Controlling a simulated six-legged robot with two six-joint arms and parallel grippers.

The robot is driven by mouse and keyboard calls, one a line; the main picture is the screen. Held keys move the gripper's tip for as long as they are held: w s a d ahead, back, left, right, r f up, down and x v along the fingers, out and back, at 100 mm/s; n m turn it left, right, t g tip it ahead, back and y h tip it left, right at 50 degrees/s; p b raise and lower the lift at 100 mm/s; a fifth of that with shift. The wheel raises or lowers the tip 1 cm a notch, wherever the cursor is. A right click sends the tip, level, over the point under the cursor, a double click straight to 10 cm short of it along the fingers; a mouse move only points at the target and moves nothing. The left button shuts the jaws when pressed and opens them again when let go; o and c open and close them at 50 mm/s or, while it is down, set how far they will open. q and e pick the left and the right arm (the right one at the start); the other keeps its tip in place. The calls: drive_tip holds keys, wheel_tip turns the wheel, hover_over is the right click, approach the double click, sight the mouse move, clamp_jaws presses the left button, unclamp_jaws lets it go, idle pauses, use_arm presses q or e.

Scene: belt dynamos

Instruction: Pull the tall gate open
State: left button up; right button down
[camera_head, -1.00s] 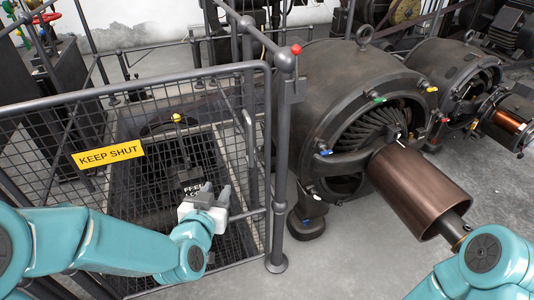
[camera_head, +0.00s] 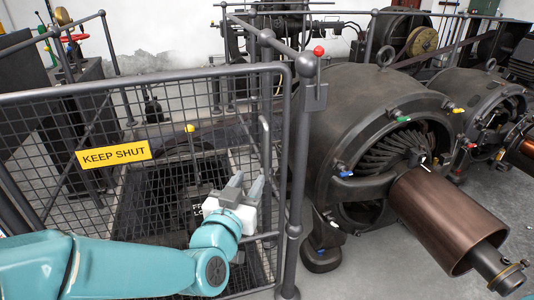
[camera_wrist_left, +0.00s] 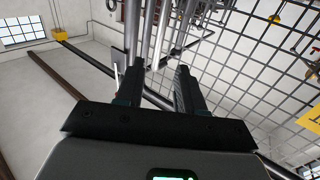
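The tall gate (camera_head: 289,128) is a grey tube frame with wire mesh and a yellow KEEP SHUT sign (camera_head: 114,154). Its right upright stands close beside the post (camera_head: 302,150) with a red knob, so it looks shut. A vertical handle bar (camera_head: 265,145) is on the gate near that upright. My left gripper (camera_head: 246,184) is open and empty in front of the mesh, just below and left of the handle, fingers pointing up. In the left wrist view its two fingers (camera_wrist_left: 161,80) are apart, with grey bars beyond them. My right gripper is out of view.
A large dark dynamo (camera_head: 365,115) with a copper-coloured drum (camera_head: 440,215) stands right of the post. A second dynamo (camera_head: 470,85) is behind it. Dark machinery stands behind the mesh. Bare grey floor (camera_head: 385,275) shows at lower right.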

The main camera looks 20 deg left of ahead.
sight(266, 153)
use_arm(q)
drive_tip(key=w, duration=1.3)
drive_tip(key=shift+w, duration=0.15)
clamp_jaws()
